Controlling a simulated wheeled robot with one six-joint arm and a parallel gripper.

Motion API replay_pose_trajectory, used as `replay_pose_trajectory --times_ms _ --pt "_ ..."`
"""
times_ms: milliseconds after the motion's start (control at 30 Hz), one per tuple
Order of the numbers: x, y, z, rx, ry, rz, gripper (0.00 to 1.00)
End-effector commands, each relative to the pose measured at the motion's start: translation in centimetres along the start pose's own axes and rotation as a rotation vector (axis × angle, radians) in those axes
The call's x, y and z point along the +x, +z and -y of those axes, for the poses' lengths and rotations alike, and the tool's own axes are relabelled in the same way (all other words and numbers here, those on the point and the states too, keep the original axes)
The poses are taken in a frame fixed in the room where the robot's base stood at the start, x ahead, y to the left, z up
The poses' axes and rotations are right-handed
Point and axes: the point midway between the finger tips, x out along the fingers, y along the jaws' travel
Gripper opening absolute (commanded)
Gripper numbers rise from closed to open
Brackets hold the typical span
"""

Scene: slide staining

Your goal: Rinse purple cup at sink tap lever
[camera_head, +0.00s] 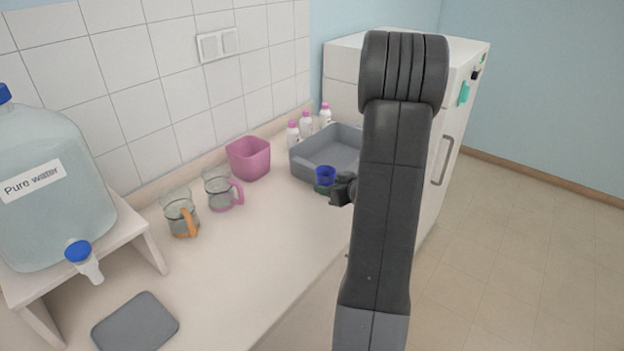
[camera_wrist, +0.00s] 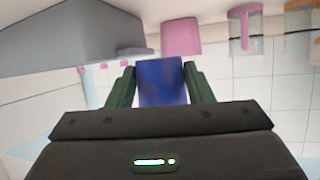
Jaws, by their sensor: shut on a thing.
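My gripper (camera_head: 327,187) is shut on a blue cup (camera_head: 325,175), held at the front right of the grey basin (camera_head: 345,140). In the wrist view the blue cup (camera_wrist: 162,80) sits between the two green fingers of my gripper (camera_wrist: 161,88), one on each side. The cup looks blue, not clearly purple. I cannot tell what is inside it. No tap lever is visible in either view; my arm covers part of the basin's right side in the head view.
A pink square container (camera_head: 249,158) stands left of the basin, several pink-capped bottles (camera_head: 306,124) behind it. Two glass jugs (camera_head: 180,214) and a water tank (camera_head: 45,180) on a stand are at left. A grey pad (camera_head: 135,324) lies in front. The middle counter is clear.

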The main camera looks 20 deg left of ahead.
Motion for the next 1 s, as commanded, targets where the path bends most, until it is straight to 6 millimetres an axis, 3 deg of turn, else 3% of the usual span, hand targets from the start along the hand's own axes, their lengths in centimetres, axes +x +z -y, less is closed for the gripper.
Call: replay_pose_trajectory --times_ms 233,500,1000 --pt "0.3 0.4 1.1 -0.030 -0.067 0.004 0.24" --pt "1.9 4.1 1.0 -0.029 -0.071 0.006 0.24" --pt "3.7 8.4 0.8 -0.030 -0.068 0.004 0.24"
